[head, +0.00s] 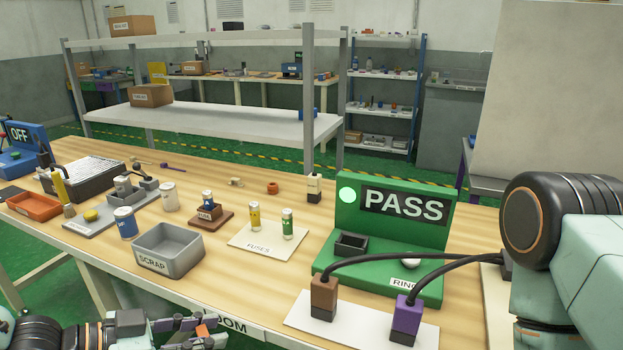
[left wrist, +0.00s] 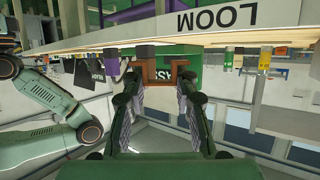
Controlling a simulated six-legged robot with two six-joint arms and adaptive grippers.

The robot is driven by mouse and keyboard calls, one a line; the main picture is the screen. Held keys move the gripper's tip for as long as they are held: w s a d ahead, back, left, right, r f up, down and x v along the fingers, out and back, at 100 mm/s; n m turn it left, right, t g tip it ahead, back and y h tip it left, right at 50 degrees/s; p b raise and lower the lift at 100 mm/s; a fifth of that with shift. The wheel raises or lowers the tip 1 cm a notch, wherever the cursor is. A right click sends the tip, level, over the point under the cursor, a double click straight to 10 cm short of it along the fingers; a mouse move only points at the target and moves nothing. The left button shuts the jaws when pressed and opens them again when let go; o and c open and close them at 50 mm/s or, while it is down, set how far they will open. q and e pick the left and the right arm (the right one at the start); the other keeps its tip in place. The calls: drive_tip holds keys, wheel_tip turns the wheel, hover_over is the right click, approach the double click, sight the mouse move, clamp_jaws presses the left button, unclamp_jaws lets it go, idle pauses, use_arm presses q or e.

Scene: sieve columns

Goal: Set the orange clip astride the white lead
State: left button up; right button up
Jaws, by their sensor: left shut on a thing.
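The orange clip (left wrist: 183,72) is between the fingertips of my left gripper (left wrist: 165,85) in the left wrist view, which looks upside down. The gripper is shut on it. In the head view the clip (head: 202,331) is a small orange patch at the bottom, and my left gripper (head: 190,338) is low in front of the table's front edge, partly cut off. I cannot make out a white lead in either view. My right arm shows at the right of the head view, but its gripper is not visible.
The table edge with the LOOM label (left wrist: 213,18) is close to my left gripper. A brown plug (head: 323,298) and a purple plug (head: 406,319) with dark cables stand on a white card. Behind them is a green PASS stand (head: 443,237). The SCRAP tray (head: 168,266) is left.

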use_arm(q)
drive_tip(key=shift+d+f+m+g, duration=0.2)
drive_tip(key=shift+d+m+g, duration=0.1)
drive_tip(key=shift+d+m, duration=0.1)
drive_tip(key=shift+w+d+h, duration=0.15)
drive_tip(key=shift+w+h, duration=0.15)
drive_tip(key=shift+w, duration=0.1)
drive_tip(key=w+d+r+n+t+y, duration=0.1)
drive_tip(key=w, duration=0.2)
drive_tip(key=w+r+n+t, duration=0.1)
drive_tip(key=w, duration=0.2)
drive_tip(key=w+d+r+n+t+y, duration=0.1)
drive_tip(key=w, duration=0.3)
drive_tip(key=shift+w+d+r+y, duration=0.1)
drive_tip(key=shift+d+r+y, duration=0.2)
drive_tip(key=shift+r, duration=0.05)
drive_tip(key=w+a+r+n+t+y, duration=0.1)
drive_tip(key=w+r+n+t+y, duration=0.1)
drive_tip(key=w, duration=0.3)
drive_tip(key=shift+a+r+n+y, duration=0.35)
drive_tip(key=shift+r+n+y, duration=0.35)
drive_tip(key=shift+r+n, duration=0.2)
